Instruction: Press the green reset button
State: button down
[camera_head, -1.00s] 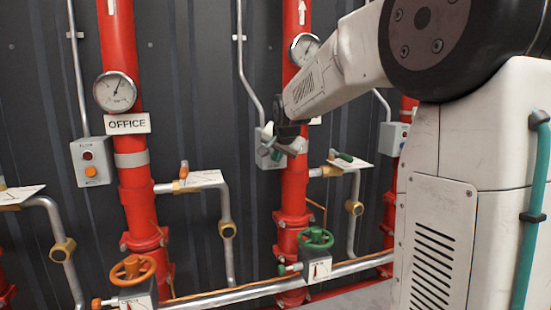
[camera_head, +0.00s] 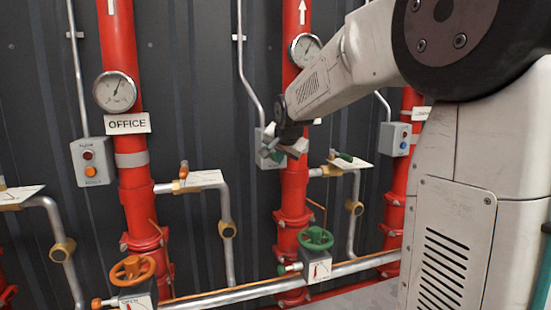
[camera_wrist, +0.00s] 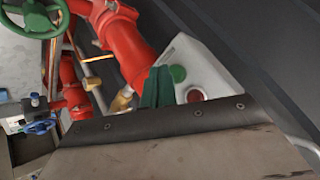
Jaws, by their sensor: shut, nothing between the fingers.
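In the wrist view the green button (camera_wrist: 178,73) sits on a grey control box (camera_wrist: 202,70), with a red button or lamp (camera_wrist: 195,94) beside it. My gripper (camera_wrist: 157,86) is shut and empty; its dark green fingers appear just left of the green button. I cannot tell whether they touch the box. In the head view my gripper (camera_head: 272,153) is in front of the grey box (camera_head: 260,136) by the middle red pipe. It hides most of that box, and the green button cannot be made out there.
Red pipes (camera_head: 128,185) stand before the dark wall. A green valve wheel (camera_head: 316,238) is below my gripper, and a lever valve with a white plate (camera_head: 350,163) is to its right. Other grey boxes hold an orange button (camera_head: 90,171) and a blue button (camera_head: 403,145).

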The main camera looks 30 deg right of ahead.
jog(key=s, duration=0.2)
jog(key=s+a, duration=0.1)
jog(key=s, duration=0.2)
jog(key=shift+a, duration=0.2)
dwell(1.0)
jog(key=s+a+f+n+g+y, duration=0.1)
jog(key=s+a+f+n+g, duration=0.1)
jog(key=s+a, duration=0.4)
jog(key=s+a+f+n+g+y, duration=0.1)
jog(key=s+a+f+n, duration=0.4)
jog(key=s, duration=1.1)
jog(key=s+a+f+n+g+y, duration=0.1)
jog(key=s+a+f+n+g, duration=0.2)
jog(key=s+a, duration=0.4)
jog(key=s+n+g, duration=0.1)
jog(key=s, duration=0.2)
jog(key=shift+s+a+f+n, duration=0.2)
jog(key=shift+s+f+n, duration=0.2)
